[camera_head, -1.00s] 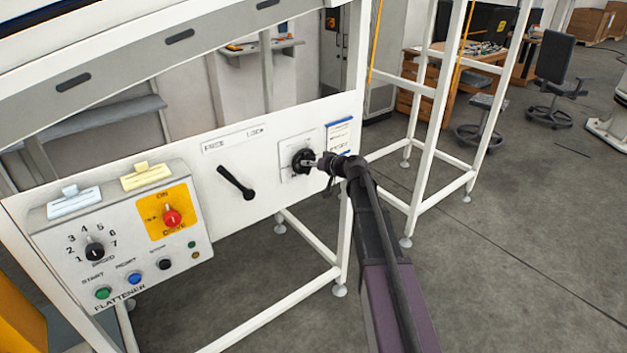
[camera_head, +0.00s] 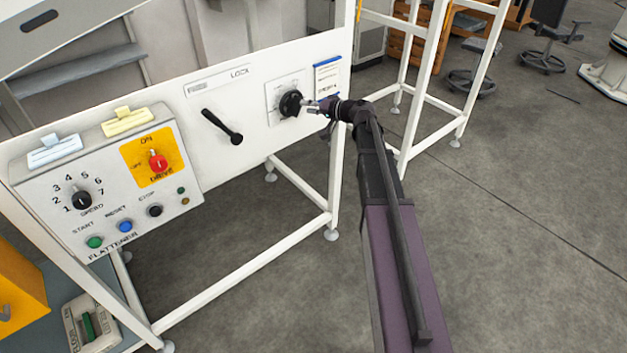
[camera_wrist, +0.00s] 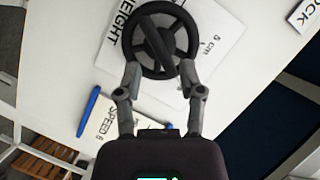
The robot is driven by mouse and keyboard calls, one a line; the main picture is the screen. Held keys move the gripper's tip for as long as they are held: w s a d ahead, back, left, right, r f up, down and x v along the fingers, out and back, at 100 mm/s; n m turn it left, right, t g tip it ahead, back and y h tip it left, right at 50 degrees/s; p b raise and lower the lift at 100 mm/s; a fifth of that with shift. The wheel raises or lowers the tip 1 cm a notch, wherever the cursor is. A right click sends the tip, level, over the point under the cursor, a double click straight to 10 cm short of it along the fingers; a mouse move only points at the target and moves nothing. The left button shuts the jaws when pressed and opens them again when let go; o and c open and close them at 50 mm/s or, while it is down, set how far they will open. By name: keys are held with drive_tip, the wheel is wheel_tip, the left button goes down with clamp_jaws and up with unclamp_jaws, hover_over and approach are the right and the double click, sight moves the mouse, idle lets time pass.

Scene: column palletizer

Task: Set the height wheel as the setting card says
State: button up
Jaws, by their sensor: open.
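The height wheel (camera_head: 290,104) is a black round handwheel on a white plate on the machine's front panel. In the wrist view the wheel (camera_wrist: 158,42) shows a dark rim, spokes and a diagonal bar; the plate reads "HEIGHT" and "5 cm". My gripper (camera_head: 316,106) is in front of the wheel, on its right in the head view. In the wrist view its fingers (camera_wrist: 163,76) are apart, with tips at the wheel's lower edge; contact cannot be told. The setting card (camera_head: 327,78), white with a blue top edge, is right of the wheel. "SPEED 6" shows on the card (camera_wrist: 118,122); the rest is hidden.
A black lever (camera_head: 222,126) is left of the wheel, under a label reading "LOCK". Further left is a control box (camera_head: 110,185) with a speed knob, a red drive switch and buttons. White frame legs stand below and behind. Open floor (camera_head: 510,220) lies to the right.

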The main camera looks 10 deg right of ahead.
drive_tip(key=p+v, duration=0.2)
drive_tip(key=v, duration=0.8)
drive_tip(key=s+a+f+g+h+p, duration=0.2)
drive_tip(key=s+a+g, duration=0.1)
drive_tip(key=s, duration=0.4)
drive_tip(key=s+a+f+n+g+h+p, duration=0.1)
drive_tip(key=s+a+f+g+h+p, duration=0.1)
drive_tip(key=s+a, duration=0.3)
drive_tip(key=s+a+f+g+h+p, duration=0.2)
drive_tip(key=s+a+f+g+h, duration=0.1)
drive_tip(key=s, duration=0.5)
drive_tip(key=shift+s+a+f+n+g, duration=0.2)
drive_tip(key=shift+s+a+n+g, duration=0.25)
drive_tip(key=shift+g, duration=0.45)
drive_tip(key=shift+a+h, duration=0.1)
drive_tip(key=shift+h, duration=0.2)
drive_tip(key=s+h, duration=0.1)
drive_tip(key=s+d+h, duration=0.1)
drive_tip(key=s, duration=0.1)
drive_tip(key=s+f+g+h, duration=0.1)
drive_tip(key=s, duration=0.1)
drive_tip(key=shift+s+d+n, duration=0.15)
drive_tip(key=shift+d+n, duration=0.2)
drive_tip(key=shift+d, duration=0.05)
